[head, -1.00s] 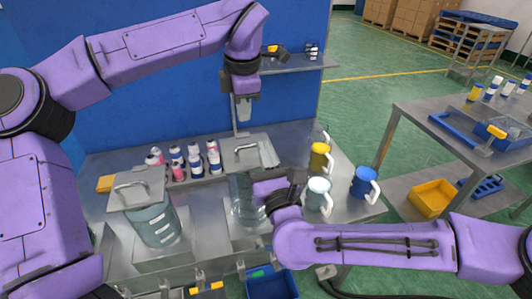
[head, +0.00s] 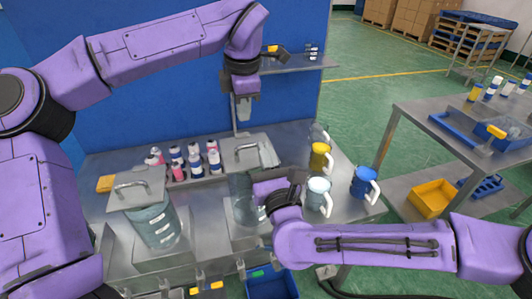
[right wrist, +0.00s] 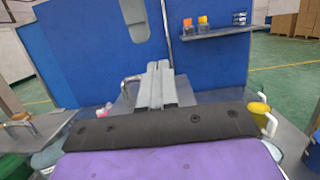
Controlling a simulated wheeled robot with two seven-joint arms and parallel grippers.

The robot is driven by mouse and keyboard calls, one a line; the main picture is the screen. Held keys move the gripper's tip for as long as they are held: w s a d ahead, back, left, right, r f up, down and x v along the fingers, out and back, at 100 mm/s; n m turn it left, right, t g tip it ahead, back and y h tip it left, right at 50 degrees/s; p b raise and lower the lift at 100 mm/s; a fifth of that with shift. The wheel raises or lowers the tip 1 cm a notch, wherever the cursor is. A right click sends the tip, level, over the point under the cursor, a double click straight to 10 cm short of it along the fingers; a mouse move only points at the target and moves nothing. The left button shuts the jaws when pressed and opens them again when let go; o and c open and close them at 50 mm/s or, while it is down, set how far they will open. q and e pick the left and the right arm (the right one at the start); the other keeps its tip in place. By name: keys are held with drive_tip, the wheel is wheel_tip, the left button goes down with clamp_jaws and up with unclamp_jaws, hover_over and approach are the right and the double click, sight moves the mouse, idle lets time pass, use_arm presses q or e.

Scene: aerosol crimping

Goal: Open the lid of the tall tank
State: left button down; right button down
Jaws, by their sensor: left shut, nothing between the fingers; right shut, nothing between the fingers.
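Two glass tanks with grey square lids and metal bar handles stand on the bench. The tank on the right (head: 239,187) has its lid (head: 259,155) on and stands higher than the tank on the left (head: 155,228), whose lid (head: 137,190) is also on. My right gripper (head: 270,185) is in front of the right tank, below its lid. Its shut, empty fingers (right wrist: 160,86) show in the right wrist view, with a lid handle (right wrist: 129,86) just left of them. My left gripper (head: 243,108) is shut and empty, above and behind the right lid.
Several spray cans (head: 178,166) stand behind the tanks. A yellow jug (head: 320,158), a white jug (head: 318,194) and a blue jug (head: 364,183) stand to the right, close to my right wrist. A blue panel (head: 150,90) with a shelf (head: 300,64) is behind.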

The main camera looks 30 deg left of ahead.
use_arm(q)
drive_tip(key=c, duration=1.9)
unclamp_jaws()
drive_tip(key=o, duration=0.7)
drive_tip(key=shift+o, duration=0.2)
drive_tip(key=shift+r, duration=0.1)
